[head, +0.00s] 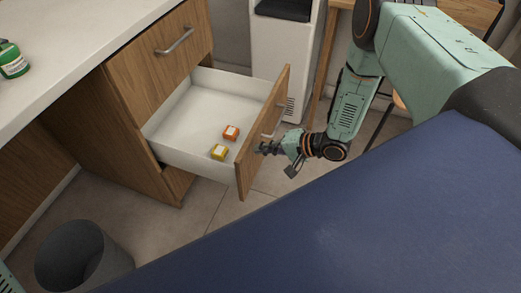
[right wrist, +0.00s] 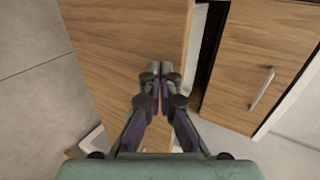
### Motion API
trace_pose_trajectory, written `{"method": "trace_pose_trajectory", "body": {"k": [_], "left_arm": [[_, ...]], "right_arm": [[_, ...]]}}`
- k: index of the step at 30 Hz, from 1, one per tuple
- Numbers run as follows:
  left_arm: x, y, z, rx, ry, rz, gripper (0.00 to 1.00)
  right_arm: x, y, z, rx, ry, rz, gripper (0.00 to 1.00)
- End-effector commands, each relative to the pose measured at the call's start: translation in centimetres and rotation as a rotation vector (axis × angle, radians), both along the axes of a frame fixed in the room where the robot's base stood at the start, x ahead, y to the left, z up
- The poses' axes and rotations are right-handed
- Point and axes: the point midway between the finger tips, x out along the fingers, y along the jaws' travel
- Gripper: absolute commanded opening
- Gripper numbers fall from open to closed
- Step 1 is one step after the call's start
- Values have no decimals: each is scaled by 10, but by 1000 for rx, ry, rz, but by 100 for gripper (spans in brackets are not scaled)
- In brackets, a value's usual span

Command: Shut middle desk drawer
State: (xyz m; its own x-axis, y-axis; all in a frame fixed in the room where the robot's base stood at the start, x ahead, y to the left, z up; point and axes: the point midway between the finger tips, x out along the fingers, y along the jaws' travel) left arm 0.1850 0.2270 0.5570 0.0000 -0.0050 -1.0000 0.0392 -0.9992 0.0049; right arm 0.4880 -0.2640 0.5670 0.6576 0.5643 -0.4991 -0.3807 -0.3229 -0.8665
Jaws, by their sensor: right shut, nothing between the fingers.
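The pulled-out desk drawer (head: 185,105) in the head view has a white inside and a wooden front (head: 262,140) with a metal handle (head: 272,122). It stands well out from the desk, under a closed top drawer (head: 155,55). My right gripper (head: 262,148) is shut and empty, just outside the drawer front, below and beside its handle. In the right wrist view its closed fingertips (right wrist: 160,68) point at the wooden front (right wrist: 120,30). I cannot tell whether they touch it. My left gripper is not in view.
An orange box (head: 231,132) and a yellow box (head: 219,152) lie in the drawer. A grey bin (head: 80,258) stands on the floor at lower left.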

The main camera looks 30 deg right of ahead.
Motion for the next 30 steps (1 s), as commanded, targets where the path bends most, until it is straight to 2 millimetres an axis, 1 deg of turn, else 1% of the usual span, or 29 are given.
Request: {"method": "trace_pose_trajectory", "body": {"k": [1, 4, 16, 20, 23, 26, 30], "left_arm": [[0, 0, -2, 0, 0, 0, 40], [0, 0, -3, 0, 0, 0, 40], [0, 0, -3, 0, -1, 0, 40], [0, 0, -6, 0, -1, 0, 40], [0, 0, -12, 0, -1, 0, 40], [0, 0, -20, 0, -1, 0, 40], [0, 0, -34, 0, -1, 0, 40]], "right_arm": [[4, 2, 0, -1, -2, 1, 0], [7, 5, 0, 0, -2, 0, 0], [8, 6, 1, 0, -2, 0, 0], [13, 10, 0, 0, -3, 1, 0], [23, 18, -1, -1, -3, 3, 0], [37, 31, -1, -2, -5, 4, 0], [63, 54, -2, -2, -7, 7, 0]]}}
